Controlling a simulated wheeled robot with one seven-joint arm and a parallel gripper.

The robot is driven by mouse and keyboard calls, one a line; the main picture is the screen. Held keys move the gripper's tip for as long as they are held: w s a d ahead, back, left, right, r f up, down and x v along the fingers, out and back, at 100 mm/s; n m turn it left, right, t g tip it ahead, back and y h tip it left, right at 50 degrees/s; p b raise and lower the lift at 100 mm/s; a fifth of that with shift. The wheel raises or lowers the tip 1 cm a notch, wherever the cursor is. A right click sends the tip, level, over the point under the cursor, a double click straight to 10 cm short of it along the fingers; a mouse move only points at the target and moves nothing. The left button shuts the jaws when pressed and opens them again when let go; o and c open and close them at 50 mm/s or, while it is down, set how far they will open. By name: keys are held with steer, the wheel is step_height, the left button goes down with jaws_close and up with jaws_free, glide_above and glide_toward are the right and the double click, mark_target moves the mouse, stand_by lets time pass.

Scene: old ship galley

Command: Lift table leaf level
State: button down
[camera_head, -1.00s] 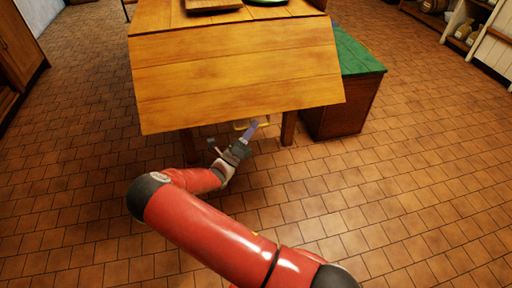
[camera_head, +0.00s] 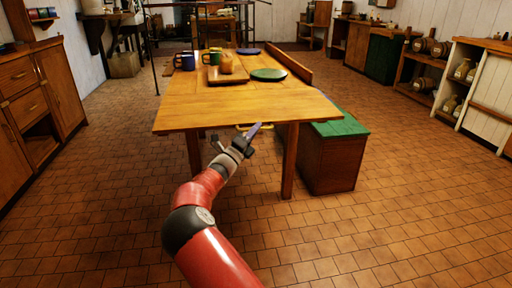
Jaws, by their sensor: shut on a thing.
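The wooden table leaf (camera_head: 240,113) is at the near end of the table and looks about level with the tabletop (camera_head: 190,84). A yellow handle (camera_head: 242,126) shows under its front edge. My gripper (camera_head: 248,136) is at this handle, below the edge, and is shut on it. The fingers partly hide the handle, so the exact grip is hard to see. My red arm reaches up to it from the bottom of the view.
Mugs (camera_head: 186,62), a board (camera_head: 229,78) with a round brown item, and a green plate (camera_head: 268,74) stand on the table. A green-topped chest (camera_head: 335,160) is close on the right. Cabinets (camera_head: 38,90) line the left. Tiled floor is open in front.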

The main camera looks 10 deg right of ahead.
steer(key=shift+r+n+y, duration=0.4)
steer(key=shift+r, duration=0.6)
steer(key=shift+w, duration=0.1)
steer(key=c, duration=1.7)
jaws_free()
steer(key=shift+f, duration=0.15)
steer(key=shift+o, duration=1)
steer(key=shift+a+f, duration=0.1)
steer(key=shift+s+a+f, duration=0.2)
steer(key=v, duration=0.7)
steer(key=shift+r+b, duration=0.25)
steer(key=shift+b, duration=0.05)
